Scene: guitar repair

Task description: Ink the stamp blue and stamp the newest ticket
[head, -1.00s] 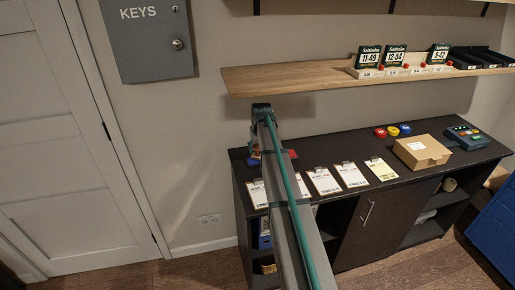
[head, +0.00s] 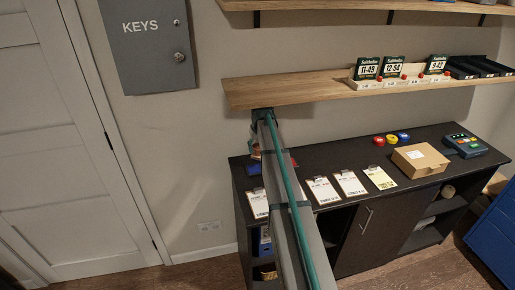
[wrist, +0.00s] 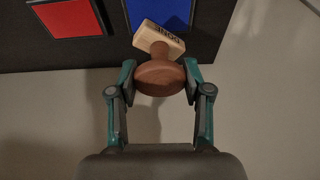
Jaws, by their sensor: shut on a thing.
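In the wrist view my gripper (wrist: 160,76) is shut on the stamp's round brown wooden handle (wrist: 158,80). The stamp's pale wooden block (wrist: 159,38), with dark lettering on one side, points away from my fingers. A blue ink pad (wrist: 158,10) lies just beyond the block, which overlaps its near edge in the picture; I cannot tell whether they touch. A red ink pad (wrist: 68,17) lies to the left. Clipboards with tickets (head: 323,190) lie on the dark cabinet top; which is newest I cannot tell.
A wooden shelf (head: 300,90) with number signs hangs above. The wall is close on the left.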

